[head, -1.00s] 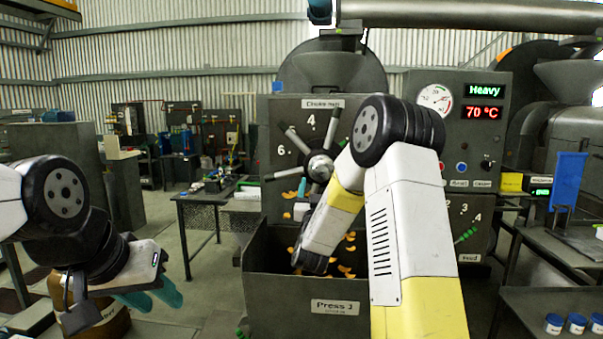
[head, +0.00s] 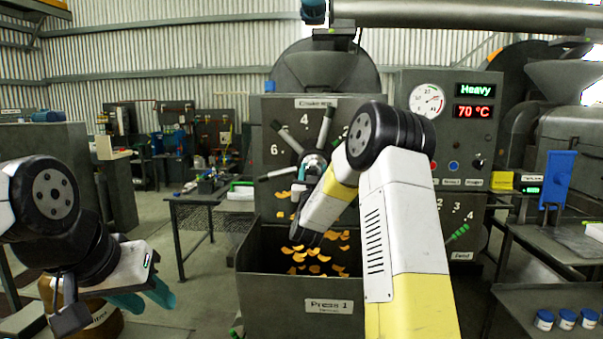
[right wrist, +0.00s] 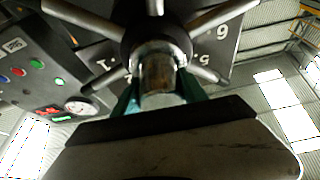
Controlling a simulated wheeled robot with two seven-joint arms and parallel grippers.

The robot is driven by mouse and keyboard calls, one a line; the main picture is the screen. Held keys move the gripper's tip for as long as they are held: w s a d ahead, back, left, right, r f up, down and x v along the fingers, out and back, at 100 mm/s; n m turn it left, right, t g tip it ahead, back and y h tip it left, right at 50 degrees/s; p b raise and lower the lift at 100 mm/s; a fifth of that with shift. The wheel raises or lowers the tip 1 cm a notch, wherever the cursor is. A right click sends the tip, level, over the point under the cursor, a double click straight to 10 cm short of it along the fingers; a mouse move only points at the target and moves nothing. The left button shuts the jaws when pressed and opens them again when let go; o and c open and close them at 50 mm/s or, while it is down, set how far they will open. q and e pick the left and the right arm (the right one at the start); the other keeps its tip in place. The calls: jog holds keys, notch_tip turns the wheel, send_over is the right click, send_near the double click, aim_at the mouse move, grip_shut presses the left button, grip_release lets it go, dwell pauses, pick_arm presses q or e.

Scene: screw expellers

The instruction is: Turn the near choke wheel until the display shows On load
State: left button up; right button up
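The near choke wheel (head: 285,134) is on the press front, its spokes spreading from a dark hub over a dial with numbers 2, 4 and 6. The display (head: 475,90) reads Heavy. My right arm reaches in front of the wheel and hides its lower right part. In the right wrist view, the teal fingers of my right gripper (right wrist: 160,98) stand on both sides of a metal cylinder at the wheel's hub (right wrist: 158,75). I cannot tell whether they press on it. My left gripper (head: 148,298) is open and empty at lower left, away from the wheel.
A dark bin (head: 300,296) labelled Press 1 stands below the wheel with orange pieces inside. A second display (head: 475,112) reads 70 °C beside a gauge (head: 427,100). A workbench (head: 195,197) stands behind left. Blue-lidded tubs (head: 566,318) sit at lower right.

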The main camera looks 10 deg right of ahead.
grip_shut()
jog(key=shift+n+y, duration=0.4)
jog(key=shift+n, duration=0.2)
jog(key=shift+n+y, duration=1)
jog(key=shift+n, duration=0.8)
jog(key=shift+n+y, duration=1)
jog(key=shift+n, duration=0.8)
jog(key=o, duration=0.7)
grip_release()
